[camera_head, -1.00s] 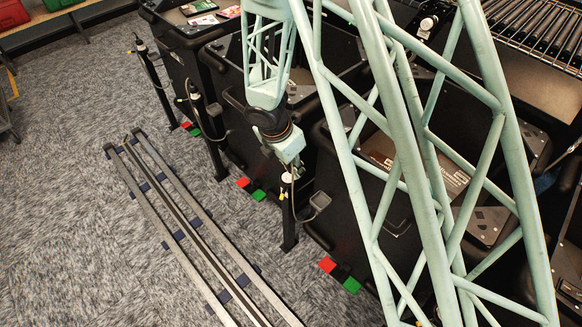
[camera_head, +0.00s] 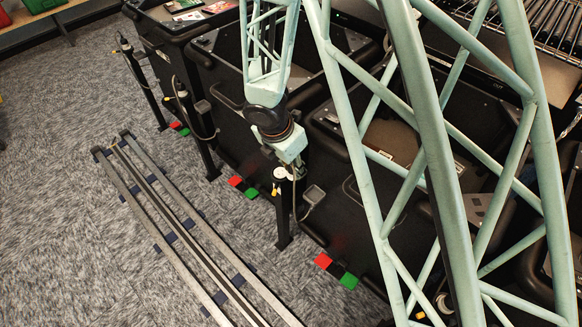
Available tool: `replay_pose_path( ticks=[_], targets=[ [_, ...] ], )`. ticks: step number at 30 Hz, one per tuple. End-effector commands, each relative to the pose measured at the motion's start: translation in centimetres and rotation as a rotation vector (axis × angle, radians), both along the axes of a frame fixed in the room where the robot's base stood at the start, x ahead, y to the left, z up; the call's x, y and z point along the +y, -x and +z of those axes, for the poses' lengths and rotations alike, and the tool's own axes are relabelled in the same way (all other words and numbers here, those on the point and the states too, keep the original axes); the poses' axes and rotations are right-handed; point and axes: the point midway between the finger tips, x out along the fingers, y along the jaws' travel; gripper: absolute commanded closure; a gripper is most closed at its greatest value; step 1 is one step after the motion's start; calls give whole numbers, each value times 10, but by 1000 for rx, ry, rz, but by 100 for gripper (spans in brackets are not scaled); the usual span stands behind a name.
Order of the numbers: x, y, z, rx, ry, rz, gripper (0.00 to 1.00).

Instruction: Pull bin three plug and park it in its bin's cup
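My gripper (camera_head: 288,172) points down at the top of a slim black post (camera_head: 283,222) in front of a black bin (camera_head: 335,165). A small white round part (camera_head: 281,172) shows at the post top, close against my gripper. A small yellow piece (camera_head: 275,190) hangs at the post's side. A cable (camera_head: 308,210) runs beside the post to a small grey box (camera_head: 314,193) on the bin. The fingers are too small and partly hidden to tell if they hold anything. No bin number is readable, and I cannot make out the plug or the cup for certain.
Two more posts, a nearer one (camera_head: 196,130) and a farther one (camera_head: 142,80), stand before other black bins (camera_head: 240,75). Red floor markers (camera_head: 323,260) and green ones (camera_head: 349,280) lie by the bins. A metal rail (camera_head: 180,225) runs along open carpet. My arm's lattice hides the right side.

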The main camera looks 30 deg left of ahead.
Motion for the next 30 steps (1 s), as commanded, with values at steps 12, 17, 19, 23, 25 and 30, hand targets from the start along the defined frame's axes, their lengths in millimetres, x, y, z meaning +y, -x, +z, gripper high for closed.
replay_pose_path(
  ticks=[12,17,19,23,25,30],
  targets=[
    [-15,2,-1,0,0,-1,95],
    [-21,3,-1,0,1,-1,95],
    [-24,3,-1,0,1,0,95],
    [-28,4,-1,0,0,0,95],
    [-31,4,-1,0,0,0,95],
    [-37,5,0,-1,1,-1,95]
  ],
)
